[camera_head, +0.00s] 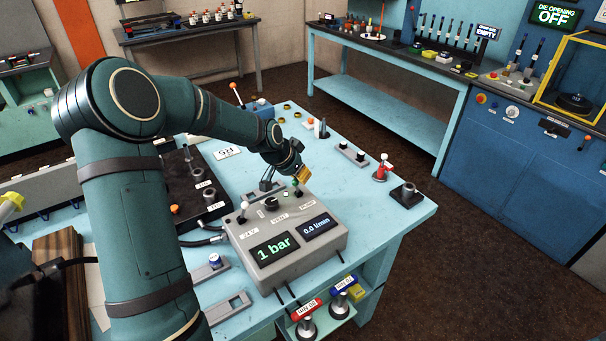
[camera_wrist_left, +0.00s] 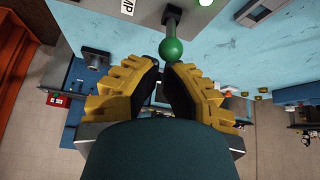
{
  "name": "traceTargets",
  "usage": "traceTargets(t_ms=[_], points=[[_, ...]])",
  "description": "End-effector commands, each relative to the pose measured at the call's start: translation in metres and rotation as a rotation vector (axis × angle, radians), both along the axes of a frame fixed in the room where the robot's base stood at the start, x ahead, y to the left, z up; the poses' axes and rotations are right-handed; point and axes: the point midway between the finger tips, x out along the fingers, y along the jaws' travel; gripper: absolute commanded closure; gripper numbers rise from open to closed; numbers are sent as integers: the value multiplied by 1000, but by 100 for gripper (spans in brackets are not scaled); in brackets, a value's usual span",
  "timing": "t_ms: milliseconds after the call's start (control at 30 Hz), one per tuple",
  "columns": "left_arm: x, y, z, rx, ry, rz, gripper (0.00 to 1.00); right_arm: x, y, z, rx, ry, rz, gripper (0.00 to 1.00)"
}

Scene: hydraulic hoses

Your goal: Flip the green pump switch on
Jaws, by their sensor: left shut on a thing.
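The grey control box (camera_head: 285,238) stands on the light blue table. Its displays read "1 bar" and "0.0 l/min", and its top carries several small switches. The green pump switch (camera_wrist_left: 172,48) has a round knob on a lever in the left wrist view. In the head view, only a little green (camera_head: 296,191) shows under my gripper. My left gripper (camera_head: 301,174) is over the back right of the box, its yellow fingers (camera_wrist_left: 165,72) shut at the green knob. How far they wrap around it is hard to see. My right gripper is not in view.
A black block with fittings (camera_head: 190,190) stands left of the box, under my arm. Small fittings, including a red one (camera_head: 381,170), stand on the right. The right part of the table is mostly clear.

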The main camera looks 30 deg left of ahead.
Motion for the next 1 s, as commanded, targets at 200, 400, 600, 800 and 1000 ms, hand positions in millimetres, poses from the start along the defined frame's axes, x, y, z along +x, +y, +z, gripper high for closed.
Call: traceTargets(t_ms=[200,400,600,800,1000], points=[[-2,1,0,1,0,-2,100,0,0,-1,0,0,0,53],[-2,1,1,1,0,-1,100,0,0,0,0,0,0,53],[-2,1,9,1,0,-1,100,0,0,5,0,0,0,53],[-2,1,16,0,-1,0,100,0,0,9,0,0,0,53],[-2,1,16,0,0,0,100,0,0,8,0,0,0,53]])
